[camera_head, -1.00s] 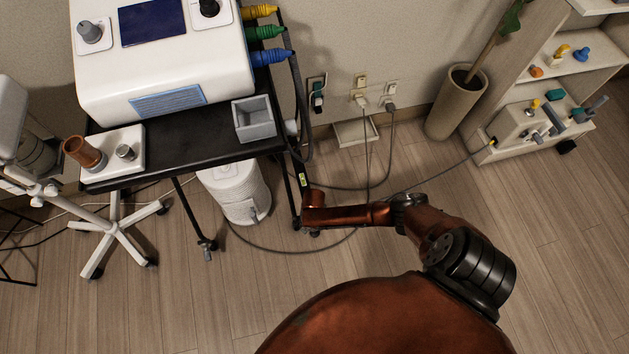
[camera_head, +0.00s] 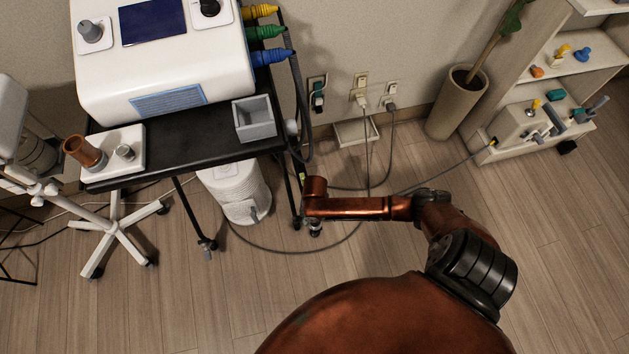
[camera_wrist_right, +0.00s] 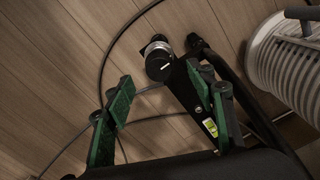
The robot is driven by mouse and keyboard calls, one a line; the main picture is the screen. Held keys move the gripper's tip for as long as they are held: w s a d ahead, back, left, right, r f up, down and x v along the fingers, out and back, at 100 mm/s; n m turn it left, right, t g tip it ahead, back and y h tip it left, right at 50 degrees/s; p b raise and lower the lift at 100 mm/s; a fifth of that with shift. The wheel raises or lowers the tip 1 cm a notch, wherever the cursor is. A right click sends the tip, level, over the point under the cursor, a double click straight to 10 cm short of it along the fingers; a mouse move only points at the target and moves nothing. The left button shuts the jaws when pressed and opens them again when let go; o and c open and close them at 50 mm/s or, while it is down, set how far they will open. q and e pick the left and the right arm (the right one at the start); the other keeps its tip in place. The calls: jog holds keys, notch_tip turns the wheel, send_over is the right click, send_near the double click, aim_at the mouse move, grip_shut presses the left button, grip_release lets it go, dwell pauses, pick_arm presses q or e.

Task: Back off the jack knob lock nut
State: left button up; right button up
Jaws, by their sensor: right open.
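In the right wrist view, a round black jack knob (camera_wrist_right: 158,67) with a white mark on its face sits at the end of the cart's black leg. A silver ring (camera_wrist_right: 156,47) shows against its far side; I cannot tell for sure whether this is the lock nut. My right gripper (camera_wrist_right: 160,80) is open, its green fingers spread to either side of the knob in the picture. I see no clear contact. My left gripper is not in view.
The black cart (camera_head: 200,158) carries a white warmer unit (camera_head: 165,60) and a grey bin (camera_head: 254,118). A white ribbed canister (camera_head: 235,192) stands beside the leg. Cables (camera_head: 290,252) loop across the floor. A small green-yellow level (camera_wrist_right: 210,127) is on the leg.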

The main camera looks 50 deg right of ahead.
jog(key=shift+r, duration=1)
